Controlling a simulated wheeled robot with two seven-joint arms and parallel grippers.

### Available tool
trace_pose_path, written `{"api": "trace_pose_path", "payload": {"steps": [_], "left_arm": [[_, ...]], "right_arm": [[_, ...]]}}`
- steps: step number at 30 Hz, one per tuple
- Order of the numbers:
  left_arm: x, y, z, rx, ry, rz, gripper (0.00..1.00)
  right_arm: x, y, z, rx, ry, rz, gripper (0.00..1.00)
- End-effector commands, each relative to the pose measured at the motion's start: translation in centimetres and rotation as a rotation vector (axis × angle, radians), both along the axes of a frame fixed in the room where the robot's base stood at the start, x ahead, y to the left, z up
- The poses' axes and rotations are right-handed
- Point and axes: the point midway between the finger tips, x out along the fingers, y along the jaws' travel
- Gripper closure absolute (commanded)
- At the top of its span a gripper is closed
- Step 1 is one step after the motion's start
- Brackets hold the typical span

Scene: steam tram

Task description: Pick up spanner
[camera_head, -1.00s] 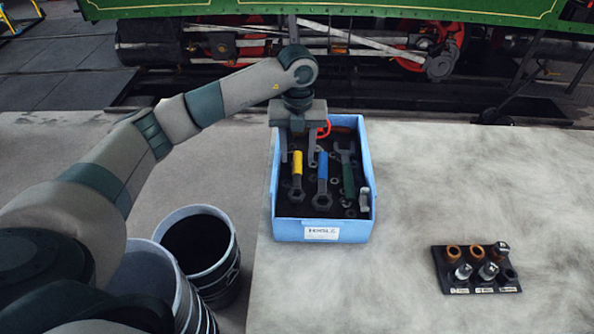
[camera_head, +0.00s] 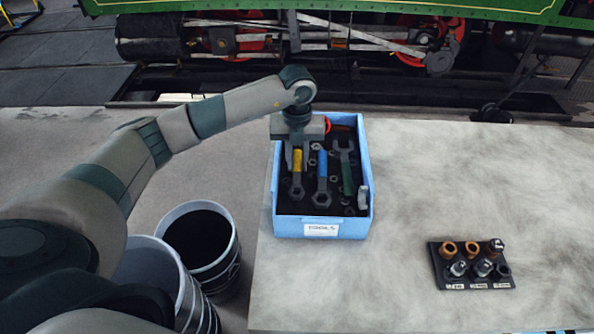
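Several spanners lie in a blue bin (camera_head: 278,226) on the table: one with a yellow handle (camera_head: 297,165), one with a blue handle (camera_head: 322,170), and one with a green handle (camera_head: 347,178). My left gripper (camera_head: 297,164) reaches down into the bin over the yellow-handled spanner. Its fingers are drawn in on both sides of the yellow handle and look shut on it. The spanner's dark head (camera_head: 297,194) still lies low in the bin. The upper end is hidden by the gripper. My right gripper is not in view.
Small nuts and a red item (camera_head: 327,124) are also in the bin. A black socket holder (camera_head: 474,284) stands on the table at right. Two buckets (camera_head: 205,250) stand on the floor at left. The table between bin and holder is clear.

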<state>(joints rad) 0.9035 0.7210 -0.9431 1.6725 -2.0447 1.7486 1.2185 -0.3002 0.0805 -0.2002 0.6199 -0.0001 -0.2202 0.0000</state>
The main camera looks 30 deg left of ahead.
Motion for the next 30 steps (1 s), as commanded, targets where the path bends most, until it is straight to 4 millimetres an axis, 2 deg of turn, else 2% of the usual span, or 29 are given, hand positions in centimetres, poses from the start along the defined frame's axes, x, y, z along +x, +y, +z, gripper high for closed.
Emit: {"api": "trace_pose_path", "payload": {"steps": [2, 14, 19, 23, 30], "left_arm": [[0.0, 0.0, 0.0, 0.001, 0.000, 0.000, 1.00], [0.1, 0.0, 0.4, 0.000, -0.002, 0.001, 1.00], [0.1, 0.0, 1.7, 0.000, -0.004, 0.000, 1.00], [0.2, 0.0, 3.6, 0.000, -0.007, -0.001, 1.00], [1.8, -4.1, 6.3, -0.003, -0.006, -0.004, 1.00]], "right_arm": [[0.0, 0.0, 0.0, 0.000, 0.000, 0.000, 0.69], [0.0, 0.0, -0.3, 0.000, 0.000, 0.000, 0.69], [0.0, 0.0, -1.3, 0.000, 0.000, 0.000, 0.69], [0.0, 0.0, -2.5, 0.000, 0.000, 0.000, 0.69], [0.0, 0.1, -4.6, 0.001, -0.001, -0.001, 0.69]]}}
